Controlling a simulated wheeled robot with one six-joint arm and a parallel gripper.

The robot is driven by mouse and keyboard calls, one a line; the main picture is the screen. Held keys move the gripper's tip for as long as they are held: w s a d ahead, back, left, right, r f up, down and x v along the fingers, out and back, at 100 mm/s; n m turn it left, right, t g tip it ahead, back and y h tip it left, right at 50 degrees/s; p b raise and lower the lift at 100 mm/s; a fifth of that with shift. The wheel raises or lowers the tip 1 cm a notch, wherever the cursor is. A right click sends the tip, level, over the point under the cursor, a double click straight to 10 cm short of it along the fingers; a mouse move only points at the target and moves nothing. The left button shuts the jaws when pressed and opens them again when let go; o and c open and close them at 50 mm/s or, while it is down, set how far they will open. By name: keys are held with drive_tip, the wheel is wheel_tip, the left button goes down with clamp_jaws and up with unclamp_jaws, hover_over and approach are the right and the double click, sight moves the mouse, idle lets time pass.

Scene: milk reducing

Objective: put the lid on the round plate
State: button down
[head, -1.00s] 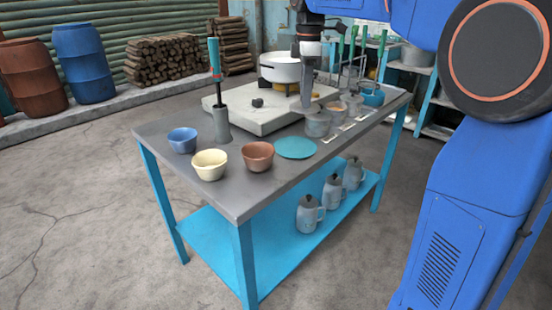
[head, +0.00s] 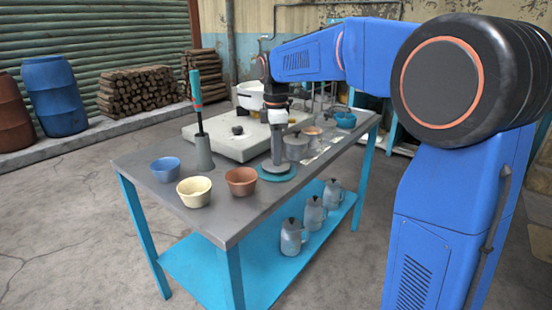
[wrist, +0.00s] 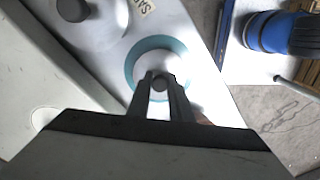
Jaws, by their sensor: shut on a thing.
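The round plate (head: 292,176) is a flat teal disc on the grey table, to the right of the brown bowl. In the wrist view it shows as a teal ring (wrist: 131,66) around the pale grey lid. The lid (head: 275,169) is at the plate, inside its rim as seen from the wrist (wrist: 160,60). My gripper (head: 277,161) points down over the plate. Its fingertips (wrist: 160,82) are closed on the lid's dark round knob. I cannot tell whether the lid touches the plate or hovers just above it.
The brown bowl (head: 242,181), cream bowl (head: 195,192) and blue bowl (head: 165,169) stand left of the plate. A grey pot (head: 297,147) stands just behind it. A pale slab (head: 225,145) bears a white pan. Several lidded jugs (head: 291,238) stand on the lower shelf.

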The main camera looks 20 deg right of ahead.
drive_tip(key=shift+f, duration=0.75)
drive_tip(key=c, duration=1.6)
unclamp_jaws()
drive_tip(key=shift+f, duration=0.1)
wheel_tip(320, 180, up, 12)
drive_tip(key=shift+r, duration=0.1)
